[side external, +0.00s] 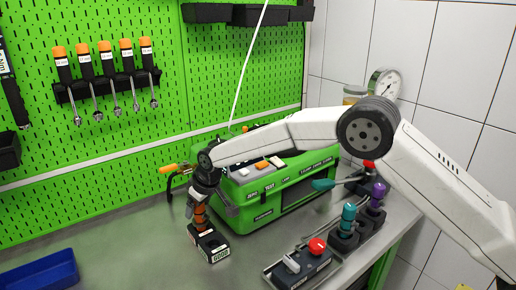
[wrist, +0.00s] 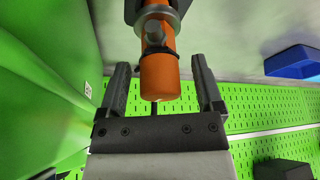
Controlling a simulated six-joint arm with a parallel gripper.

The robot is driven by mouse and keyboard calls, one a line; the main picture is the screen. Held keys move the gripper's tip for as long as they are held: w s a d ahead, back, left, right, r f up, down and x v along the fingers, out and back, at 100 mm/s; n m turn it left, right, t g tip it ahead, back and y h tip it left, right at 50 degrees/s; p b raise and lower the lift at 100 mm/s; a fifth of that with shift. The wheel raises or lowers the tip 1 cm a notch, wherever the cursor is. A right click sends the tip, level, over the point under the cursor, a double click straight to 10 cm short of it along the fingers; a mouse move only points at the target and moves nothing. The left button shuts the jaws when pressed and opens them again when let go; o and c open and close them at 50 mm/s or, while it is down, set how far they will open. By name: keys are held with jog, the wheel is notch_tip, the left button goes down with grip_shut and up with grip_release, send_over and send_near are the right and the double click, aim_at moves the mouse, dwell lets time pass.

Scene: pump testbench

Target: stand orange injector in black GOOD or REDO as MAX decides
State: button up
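The orange injector (side external: 200,216) is upright at a small black block (side external: 214,246) on the bench; its lower end appears to be in the block. The label on the block's front is too small to read surely. My gripper (side external: 200,190) is above it, pointing down. In the wrist view the injector (wrist: 158,72) lies between the two fingers of my gripper (wrist: 161,85). A gap shows on both sides of it, so the fingers are open and not touching it.
A green test machine (side external: 290,195) with labelled buttons stands right behind the block. Teal (side external: 347,220) and purple (side external: 377,197) injectors stand in black holders to the right. A red-knobbed control box (side external: 305,265) is in front. A blue tray (side external: 40,277) lies left; bench between is clear.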

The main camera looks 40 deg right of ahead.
dwell(0.3)
jog(key=shift+r, duration=0.45)
jog(key=v, duration=1.1)
jog(key=shift+s+r, duration=0.3)
jog(key=shift+r, duration=0.05)
jog(key=shift+d, duration=0.1)
jog(key=s+d+f+m, duration=0.1)
jog(key=s+d+f, duration=0.2)
jog(key=s+d, duration=0.3)
jog(key=s+d+f+m+g+h, duration=0.1)
jog(key=s+d, duration=0.5)
jog(key=s, duration=0.7)
jog(key=s+d+f+m, duration=0.2)
jog(key=s+d+f, duration=0.4)
jog(key=s, duration=0.4)
jog(key=shift+d+h, duration=0.3)
jog(key=shift+d, duration=0.3)
